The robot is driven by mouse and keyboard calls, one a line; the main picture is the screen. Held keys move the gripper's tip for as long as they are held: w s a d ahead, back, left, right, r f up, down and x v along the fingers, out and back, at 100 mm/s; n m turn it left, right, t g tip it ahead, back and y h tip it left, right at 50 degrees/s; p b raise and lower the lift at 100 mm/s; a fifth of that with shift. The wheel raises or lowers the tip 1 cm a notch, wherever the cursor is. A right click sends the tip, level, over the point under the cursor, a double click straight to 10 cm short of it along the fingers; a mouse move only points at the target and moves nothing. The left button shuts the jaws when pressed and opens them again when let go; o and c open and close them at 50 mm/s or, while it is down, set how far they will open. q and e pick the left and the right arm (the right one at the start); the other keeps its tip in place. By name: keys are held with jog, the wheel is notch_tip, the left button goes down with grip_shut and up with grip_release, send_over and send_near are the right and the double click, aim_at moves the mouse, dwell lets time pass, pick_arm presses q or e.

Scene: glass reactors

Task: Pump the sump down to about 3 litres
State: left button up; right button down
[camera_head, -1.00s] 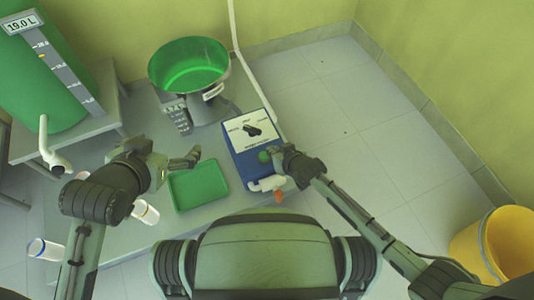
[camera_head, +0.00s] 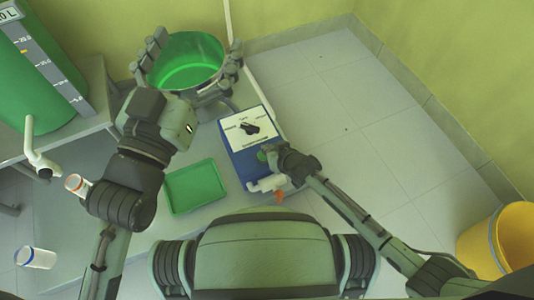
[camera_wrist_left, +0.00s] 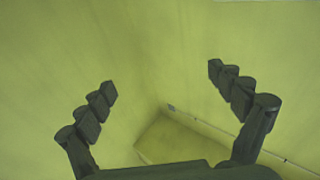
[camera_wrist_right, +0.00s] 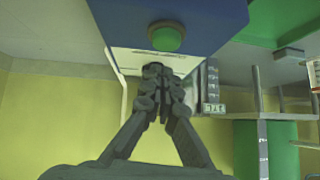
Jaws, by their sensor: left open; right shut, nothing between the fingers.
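The blue control box (camera_head: 240,165) has a black knob (camera_head: 250,128) on a white panel and a green button (camera_wrist_right: 165,37). My right gripper (camera_head: 268,153) is shut and empty at the button's edge; touch is unclear. The small volume readout (camera_wrist_right: 214,107) is too inverted and small to read surely.
A large green tank (camera_head: 35,90) with a level scale stands at left, its readout cut off. A green tray (camera_head: 195,187) lies in front of the bowl. A yellow bucket (camera_head: 478,245) stands at right on open floor.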

aim_at(263, 155)
jog(key=shift+f+b, duration=0.35)
jog(key=shift+f, duration=0.1)
jog(key=shift+a+f+b, duration=0.15)
jog(key=shift+f+b, duration=0.7)
jog(key=shift+b, duration=0.1)
pick_arm(q)
notch_tip(263, 155, up, 8)
jog(key=s+t+h, duration=0.2)
jog(key=t, duration=0.3)
jog(key=shift+s+a+f, duration=0.15)
jog(key=shift+s+a, duration=0.05)
jog(key=shift+s, duration=0.15)
